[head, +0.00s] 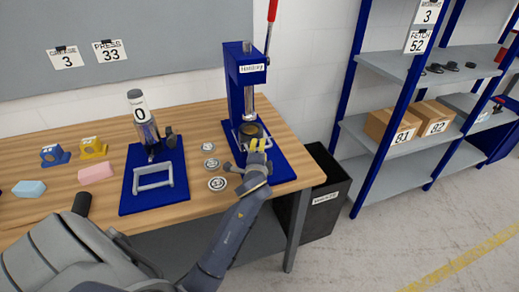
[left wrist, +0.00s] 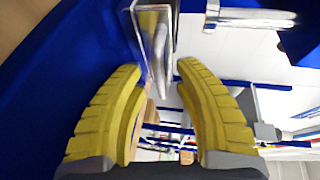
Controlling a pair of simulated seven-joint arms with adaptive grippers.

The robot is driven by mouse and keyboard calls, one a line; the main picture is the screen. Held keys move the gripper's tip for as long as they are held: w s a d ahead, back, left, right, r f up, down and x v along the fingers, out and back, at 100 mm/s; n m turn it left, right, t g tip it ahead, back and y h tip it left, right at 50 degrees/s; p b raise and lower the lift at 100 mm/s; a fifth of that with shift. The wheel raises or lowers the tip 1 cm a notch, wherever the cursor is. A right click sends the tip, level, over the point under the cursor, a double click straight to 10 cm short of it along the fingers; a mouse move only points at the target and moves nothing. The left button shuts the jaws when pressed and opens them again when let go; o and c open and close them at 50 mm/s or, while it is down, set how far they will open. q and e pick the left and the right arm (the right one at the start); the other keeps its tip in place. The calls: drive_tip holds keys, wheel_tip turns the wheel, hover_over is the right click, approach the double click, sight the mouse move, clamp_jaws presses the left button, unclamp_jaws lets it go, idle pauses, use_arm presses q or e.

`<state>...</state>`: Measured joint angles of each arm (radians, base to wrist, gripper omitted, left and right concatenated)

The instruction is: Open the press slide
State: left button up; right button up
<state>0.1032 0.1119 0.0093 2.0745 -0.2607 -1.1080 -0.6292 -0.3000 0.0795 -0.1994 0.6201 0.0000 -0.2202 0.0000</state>
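The blue press (head: 240,80) stands at the right end of the bench, with a red-tipped lever (head: 272,10) raised. Its metal ram (head: 249,100) hangs above a dark round piece (head: 250,130) low on the press; I take this to be on the slide, but cannot tell for sure. My left gripper (head: 257,145), with yellow fingers, is at the front of this piece and partly hides it. In the left wrist view, the fingers (left wrist: 160,72) are apart, with a shiny metal piece (left wrist: 155,45) at or just beyond the gap between their tips. My right gripper is not in view.
Several metal discs (head: 217,184) lie left of the press. A blue-based fixture (head: 150,205) with a clear cylinder stands further left, near pink (head: 96,173) and light-blue blocks (head: 29,188). A black bin (head: 330,205) and a shelf rack (head: 385,125) stand right of the bench.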

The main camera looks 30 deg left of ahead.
use_arm(q)
drive_tip(key=shift+w+a, duration=0.2)
drive_tip(key=shift+w, duration=0.05)
drive_tip(key=shift+c, duration=0.2)
clamp_jaws()
idle(0.5)
